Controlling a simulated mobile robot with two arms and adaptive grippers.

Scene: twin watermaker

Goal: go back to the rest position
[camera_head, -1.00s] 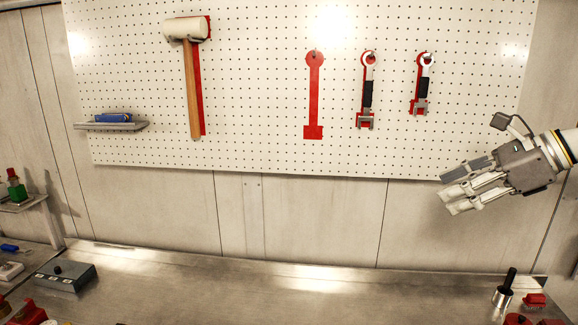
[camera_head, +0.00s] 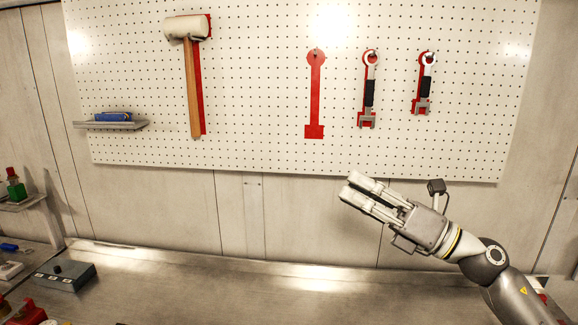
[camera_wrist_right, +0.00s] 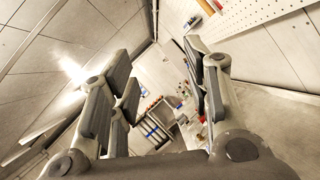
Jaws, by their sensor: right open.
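My right gripper (camera_head: 368,197) is in the head view, right of centre, just below the lower edge of the pegboard and above the workbench. It points up and to the left. In the right wrist view its fingers (camera_wrist_right: 165,100) are spread apart with nothing between them. It is open and empty. It touches neither the board nor the bench. My left gripper is in neither view.
The white pegboard (camera_head: 260,100) holds a mallet (camera_head: 192,80) and two wrenches (camera_head: 369,90) (camera_head: 423,85); one red outline (camera_head: 315,95) is bare. A small shelf (camera_head: 110,125) holds a blue item. The workbench (camera_head: 230,290) is clear in the middle; a grey box (camera_head: 66,275) stands left.

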